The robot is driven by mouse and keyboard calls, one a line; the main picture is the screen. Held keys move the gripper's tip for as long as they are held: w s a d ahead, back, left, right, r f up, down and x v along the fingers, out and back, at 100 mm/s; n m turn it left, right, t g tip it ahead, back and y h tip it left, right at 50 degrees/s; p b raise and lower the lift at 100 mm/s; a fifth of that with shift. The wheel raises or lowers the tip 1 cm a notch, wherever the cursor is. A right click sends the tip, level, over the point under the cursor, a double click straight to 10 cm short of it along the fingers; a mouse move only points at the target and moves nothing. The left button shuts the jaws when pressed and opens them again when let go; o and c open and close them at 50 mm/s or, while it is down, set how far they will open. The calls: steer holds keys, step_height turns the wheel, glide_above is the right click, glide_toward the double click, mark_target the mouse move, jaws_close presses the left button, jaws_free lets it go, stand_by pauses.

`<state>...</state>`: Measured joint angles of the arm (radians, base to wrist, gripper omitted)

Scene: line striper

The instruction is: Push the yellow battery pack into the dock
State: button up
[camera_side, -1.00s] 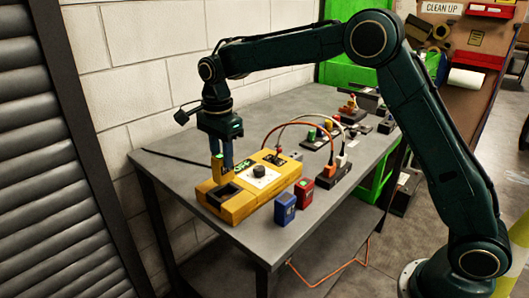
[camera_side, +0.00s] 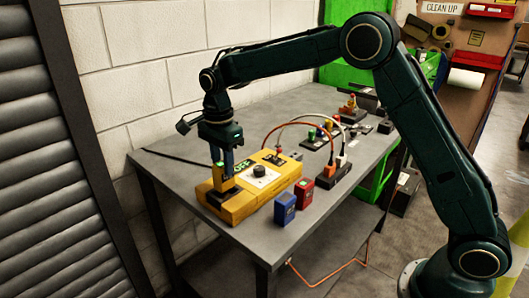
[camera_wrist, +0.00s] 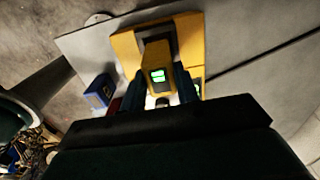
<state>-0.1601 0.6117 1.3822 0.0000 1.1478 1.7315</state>
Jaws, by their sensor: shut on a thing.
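The yellow battery pack (camera_side: 217,177) is upright between the fingers of my gripper (camera_side: 223,170), which is shut on it. In the wrist view the pack (camera_wrist: 159,76) shows a lit green mark, with a finger on each side of it. The dock is a dark recess (camera_side: 222,193) at the near-left end of the yellow unit (camera_side: 258,197). The pack stands over this recess, and its lower end is at the recess or just in it; I cannot tell how deep. My gripper points down above the unit.
A blue pack (camera_side: 285,208) and a red pack (camera_side: 304,192) stand at the table's front edge, right of the unit. A power strip (camera_side: 336,175) with orange and white cables lies behind them.

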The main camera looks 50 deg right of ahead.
steer(key=shift+f, duration=2)
stand_by(2.1)
steer(key=o, duration=1)
steer(key=shift+o, duration=0.4)
steer(key=shift+o, duration=1.2)
steer(key=shift+r, duration=0.1)
steer(key=shift+r, duration=3.4)
